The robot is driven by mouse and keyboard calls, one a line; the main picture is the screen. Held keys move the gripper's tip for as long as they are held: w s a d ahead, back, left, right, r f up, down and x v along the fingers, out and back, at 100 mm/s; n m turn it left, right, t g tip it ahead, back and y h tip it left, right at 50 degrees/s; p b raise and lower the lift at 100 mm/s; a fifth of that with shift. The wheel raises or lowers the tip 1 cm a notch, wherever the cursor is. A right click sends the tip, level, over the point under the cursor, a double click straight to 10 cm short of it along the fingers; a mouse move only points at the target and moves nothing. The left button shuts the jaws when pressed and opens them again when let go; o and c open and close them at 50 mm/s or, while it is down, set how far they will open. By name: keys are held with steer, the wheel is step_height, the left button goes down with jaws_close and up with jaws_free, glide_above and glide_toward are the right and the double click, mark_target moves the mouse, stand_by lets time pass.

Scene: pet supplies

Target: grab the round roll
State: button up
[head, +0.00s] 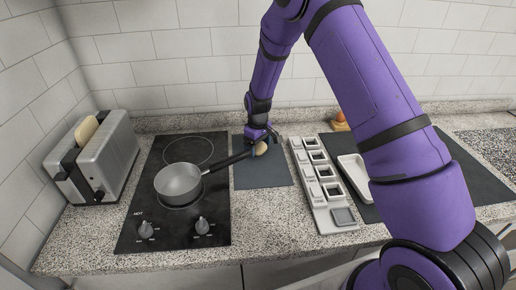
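A small round tan roll (261,148) is on or just above the dark mat (262,176), at its far part. My gripper (262,139) is pointed down right at the roll, and its fingers partly cover it. The fingers are too small and dark to tell whether they are open around the roll or shut on it.
A pan (179,184) sits on the black cooktop (158,222), its handle reaching toward my gripper. A toaster (105,160) with bread stands left. A light compartment rack (317,187) and white tray (354,176) lie right. An orange-brown object (340,116) stands behind them.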

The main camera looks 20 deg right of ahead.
steer(key=c, duration=0.6)
steer(key=shift+r, duration=0.1)
steer(key=shift+c, duration=0.2)
